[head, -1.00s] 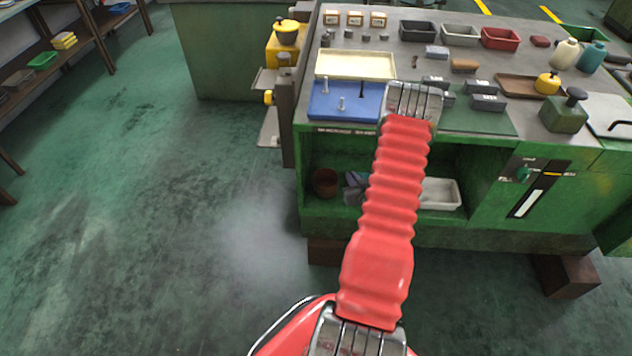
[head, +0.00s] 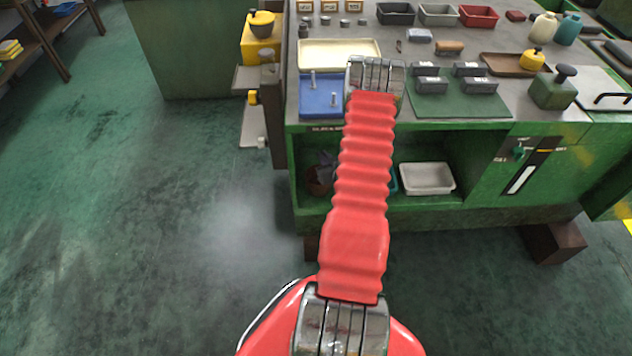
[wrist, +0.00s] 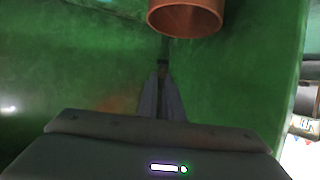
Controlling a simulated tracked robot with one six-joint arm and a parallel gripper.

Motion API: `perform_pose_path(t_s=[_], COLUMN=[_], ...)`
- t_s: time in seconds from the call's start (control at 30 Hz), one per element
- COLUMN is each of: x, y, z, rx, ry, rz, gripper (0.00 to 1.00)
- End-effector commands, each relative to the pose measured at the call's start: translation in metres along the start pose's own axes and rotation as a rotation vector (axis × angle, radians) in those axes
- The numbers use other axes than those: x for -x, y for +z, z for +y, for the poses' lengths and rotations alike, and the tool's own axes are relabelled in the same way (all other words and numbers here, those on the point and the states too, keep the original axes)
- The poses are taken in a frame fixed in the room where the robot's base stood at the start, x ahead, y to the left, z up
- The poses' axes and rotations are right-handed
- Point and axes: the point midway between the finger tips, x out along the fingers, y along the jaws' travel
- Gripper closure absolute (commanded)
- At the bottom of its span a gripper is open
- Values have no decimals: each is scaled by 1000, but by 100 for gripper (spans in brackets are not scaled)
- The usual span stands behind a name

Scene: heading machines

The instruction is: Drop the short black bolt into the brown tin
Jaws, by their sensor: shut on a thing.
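The brown tin (head: 318,182) stands in the open lower bay of the green bench, at its left end. My gripper (head: 327,163) is at the tin in the head view, partly hidden by my arm. In the wrist view my gripper (wrist: 162,72) is shut on a small dark thing, the short black bolt (wrist: 163,66). The bolt's tip appears just short of the tin's near side, but I cannot judge the height.
A white bin (head: 427,178) stands right of my arm in the bay. The bay's green walls and the benchtop edge close around my gripper. On top, a blue tray (head: 316,108) holds upright bolts, beside a cream tray (head: 338,52) and grey blocks on a green mat (head: 460,106).

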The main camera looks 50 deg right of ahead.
Motion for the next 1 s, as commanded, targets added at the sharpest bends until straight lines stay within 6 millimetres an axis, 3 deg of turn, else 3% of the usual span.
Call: perform_pose_path(t_s=[0.27,0.7,1.0], x=[-5,-22,-25], y=[9,48,55], z=[-4,-5,-6], rx=[2,2,3], ry=[-6,-7,-9], rz=[-1,-1,1], gripper=[100,100,100])
